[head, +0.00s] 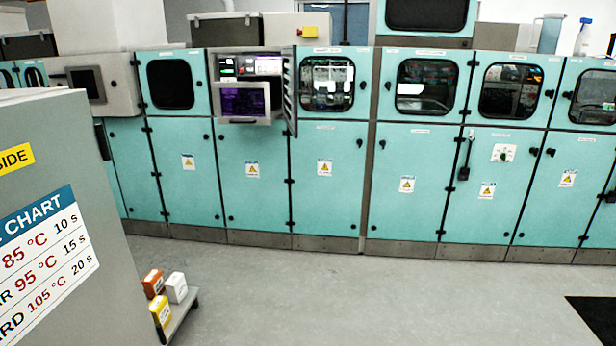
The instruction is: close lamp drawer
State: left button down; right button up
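No drawer that I can name as the lamp drawer shows in the head view. Teal cabinets (255,190) stand in a row along the far side, with closed lower doors. One upper bay is open: its door (290,92) stands swung out edge-on beside a screen panel (242,103). I cannot tell whether that panel is a drawer. Neither of my grippers is in view.
A large grey cabinet (110,270) with a temperature chart (45,265) blocks the near left. Beside it a low shelf (183,318) holds orange, white and yellow boxes. Open grey floor (380,300) fills the middle. A black mat (598,318) lies at right.

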aim_at(262, 117)
jog(key=i, duration=3)
